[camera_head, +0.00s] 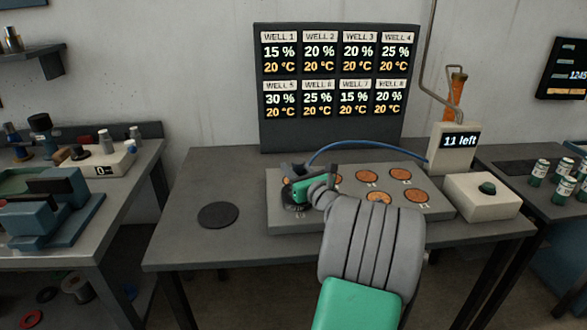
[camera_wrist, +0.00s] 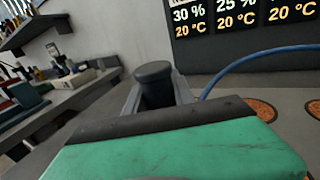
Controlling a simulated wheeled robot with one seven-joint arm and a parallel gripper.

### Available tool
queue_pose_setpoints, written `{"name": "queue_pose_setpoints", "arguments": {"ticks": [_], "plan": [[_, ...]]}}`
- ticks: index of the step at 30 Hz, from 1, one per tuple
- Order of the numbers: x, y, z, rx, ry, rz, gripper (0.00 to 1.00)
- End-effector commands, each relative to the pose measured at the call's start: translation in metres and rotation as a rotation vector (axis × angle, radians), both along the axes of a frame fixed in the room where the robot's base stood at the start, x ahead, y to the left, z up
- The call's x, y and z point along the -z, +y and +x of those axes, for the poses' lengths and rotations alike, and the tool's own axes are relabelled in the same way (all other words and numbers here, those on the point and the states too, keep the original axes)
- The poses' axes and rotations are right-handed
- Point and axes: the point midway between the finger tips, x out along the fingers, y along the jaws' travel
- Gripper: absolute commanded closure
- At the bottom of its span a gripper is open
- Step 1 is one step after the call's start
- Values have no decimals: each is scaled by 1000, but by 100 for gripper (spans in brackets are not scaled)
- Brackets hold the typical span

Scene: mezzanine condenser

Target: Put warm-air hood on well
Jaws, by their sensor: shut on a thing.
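The warm-air hood shows as a dark knob (camera_wrist: 154,75) between the jaws of my gripper in the wrist view. In the head view my gripper (camera_head: 296,184) is at the front left of the grey well block, shut on the hood. A dark part (camera_head: 293,207) of the hood shows below the jaws, over the block's front-left corner area. I cannot tell whether it touches the block. The grey well block (camera_head: 280,220) has several copper-coloured round wells (camera_head: 370,176); my arm hides some. The display board (camera_head: 337,85) reads 20 °C for every well.
A blue hose (camera_head: 360,144) arches behind my gripper towards a white box (camera_head: 453,143) reading "11 left". A black round pad (camera_head: 218,215) lies bare on the table at left. A white box with a dark green button (camera_head: 487,188) stands right of the block.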

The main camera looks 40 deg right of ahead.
Motion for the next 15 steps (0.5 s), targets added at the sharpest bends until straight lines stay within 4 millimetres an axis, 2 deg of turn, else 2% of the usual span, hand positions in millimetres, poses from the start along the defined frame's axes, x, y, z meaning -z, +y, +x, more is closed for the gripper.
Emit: {"name": "queue_pose_setpoints", "arguments": {"ticks": [1, 2, 9, 15], "plan": [[1, 0, 0, 0, -2, 0, 100], [2, 0, 0, 0, 0, 1, 67], [2, 0, 0, 0, 1, 1, 48], [1, 0, 0, 0, 1, 1, 48]]}}
